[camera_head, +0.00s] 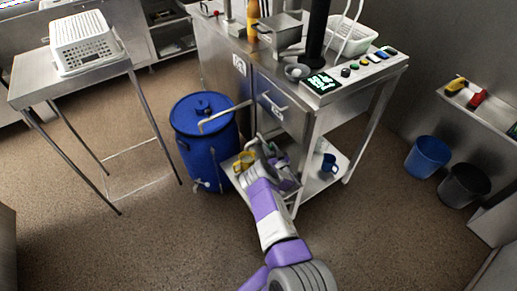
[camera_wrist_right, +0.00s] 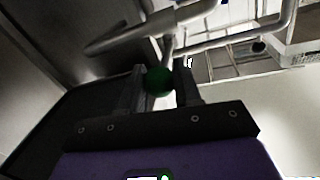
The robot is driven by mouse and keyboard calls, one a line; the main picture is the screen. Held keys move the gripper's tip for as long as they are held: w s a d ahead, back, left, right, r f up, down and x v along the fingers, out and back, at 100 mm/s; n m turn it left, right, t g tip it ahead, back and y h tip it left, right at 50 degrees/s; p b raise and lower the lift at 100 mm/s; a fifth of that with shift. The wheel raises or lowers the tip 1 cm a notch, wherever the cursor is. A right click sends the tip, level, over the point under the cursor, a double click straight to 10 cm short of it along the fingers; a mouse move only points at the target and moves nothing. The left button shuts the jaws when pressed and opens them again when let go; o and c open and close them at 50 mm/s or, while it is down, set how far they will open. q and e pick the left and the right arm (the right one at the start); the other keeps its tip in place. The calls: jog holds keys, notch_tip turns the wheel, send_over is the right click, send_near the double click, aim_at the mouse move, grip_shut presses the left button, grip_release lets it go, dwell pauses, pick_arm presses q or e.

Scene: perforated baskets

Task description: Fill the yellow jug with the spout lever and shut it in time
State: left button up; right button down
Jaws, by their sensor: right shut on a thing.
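The yellow jug (camera_head: 243,161) stands on a small metal shelf at the left side of the steel cart, beside the blue barrel. My right gripper (camera_head: 274,153) is just right of the jug. In the right wrist view my right gripper (camera_wrist_right: 160,88) is shut on a dark green ball knob (camera_wrist_right: 157,80), which I take to be the spout lever's end. A bent metal pipe (camera_wrist_right: 125,38) runs just beyond the fingers. The jug's inside and any flow cannot be made out. My left gripper is out of view.
The blue barrel (camera_head: 203,130) stands close left of the jug. The steel cart (camera_head: 285,90) carries a green display (camera_head: 320,82), several buttons and a metal hopper (camera_head: 283,32). A blue mug (camera_head: 329,164) is on its lower shelf. Open floor lies in front.

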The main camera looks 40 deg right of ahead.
jog(key=shift+d, duration=0.1)
jog(key=c, duration=0.8)
grip_release()
jog(key=p+v, duration=0.2)
jog(key=v, duration=0.5)
jog(key=shift+s+r+p, duration=0.1)
jog(key=shift+s+p, duration=0.2)
